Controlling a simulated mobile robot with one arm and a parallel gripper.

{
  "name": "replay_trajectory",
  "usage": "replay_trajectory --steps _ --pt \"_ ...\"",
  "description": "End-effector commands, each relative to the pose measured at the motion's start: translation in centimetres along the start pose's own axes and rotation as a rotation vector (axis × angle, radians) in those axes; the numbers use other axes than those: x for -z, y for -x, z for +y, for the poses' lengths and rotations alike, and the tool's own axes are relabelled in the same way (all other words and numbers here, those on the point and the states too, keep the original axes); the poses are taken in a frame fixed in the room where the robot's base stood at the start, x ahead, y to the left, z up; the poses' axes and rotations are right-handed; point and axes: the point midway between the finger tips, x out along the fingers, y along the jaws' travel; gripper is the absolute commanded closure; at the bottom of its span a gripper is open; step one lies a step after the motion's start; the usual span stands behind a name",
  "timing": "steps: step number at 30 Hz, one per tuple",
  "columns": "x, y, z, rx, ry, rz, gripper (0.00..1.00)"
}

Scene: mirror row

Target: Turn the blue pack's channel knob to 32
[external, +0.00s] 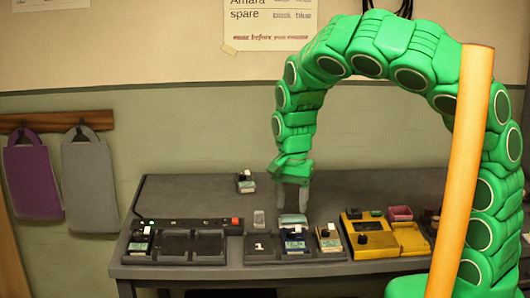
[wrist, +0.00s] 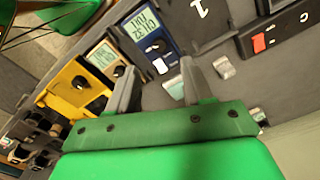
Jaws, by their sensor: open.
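The blue pack (external: 295,244) stands in the middle of the bench's front row, with a dark channel knob (external: 292,231) on it. In the wrist view the blue pack (wrist: 143,22) lies beyond my fingertips. Its lit display (wrist: 144,25) shows turned text that seems to read CH 32, with a second line I cannot read surely. My gripper (external: 292,207) points down above and behind the blue pack. In the wrist view its two fingers (wrist: 157,78) are apart with nothing held between them.
A yellow unit (external: 371,243) with its own display and dark knob stands to the right. Another small pack (external: 330,243) sits between. A dark tray with empty slots (external: 175,246) is at left. One pack (external: 245,183) stands at the back. The rear bench is mostly clear.

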Motion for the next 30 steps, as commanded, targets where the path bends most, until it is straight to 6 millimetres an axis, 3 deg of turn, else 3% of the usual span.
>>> replay_trajectory --steps 10,16,30 --pt "0.0 0.0 0.0 -0.005 0.007 -0.011 0.51" --pt "-0.1 -0.6 -0.6 -0.040 0.086 -0.131 0.51" --pt "3.6 -0.5 -1.1 -0.052 0.260 -0.386 0.51"
